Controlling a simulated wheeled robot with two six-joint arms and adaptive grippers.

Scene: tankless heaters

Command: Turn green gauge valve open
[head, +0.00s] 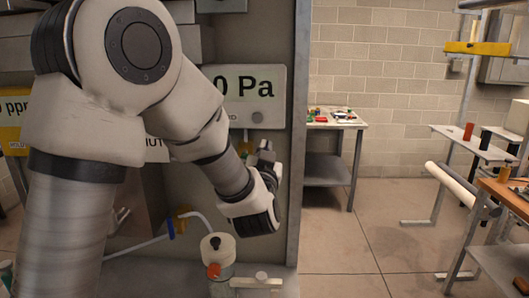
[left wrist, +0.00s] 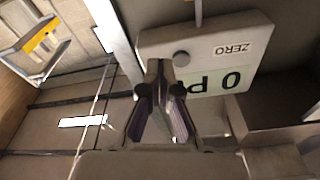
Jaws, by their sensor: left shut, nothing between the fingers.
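My left gripper (head: 266,152) is shut and empty, just below the white gauge (head: 245,90) that reads "0 Pa". In the left wrist view the shut fingers (left wrist: 160,70) overlap the edge of the same gauge (left wrist: 235,52), near its round grey button (left wrist: 181,59); I cannot tell whether they touch it. I cannot make out a green valve handle clearly. A small yellowish fitting (head: 243,151) shows beside the fingers, partly hidden by my gripper. It may be the fitting (left wrist: 198,12) at the top edge of the wrist view. My right gripper is out of view.
A yellow fitting (head: 183,212) with a white hose and a blue handle (head: 171,229) sit left of my wrist. A canister with an orange-red part (head: 213,270) stands below. The grey panel edge (head: 300,130) is close on the right; open floor (head: 345,250) lies beyond.

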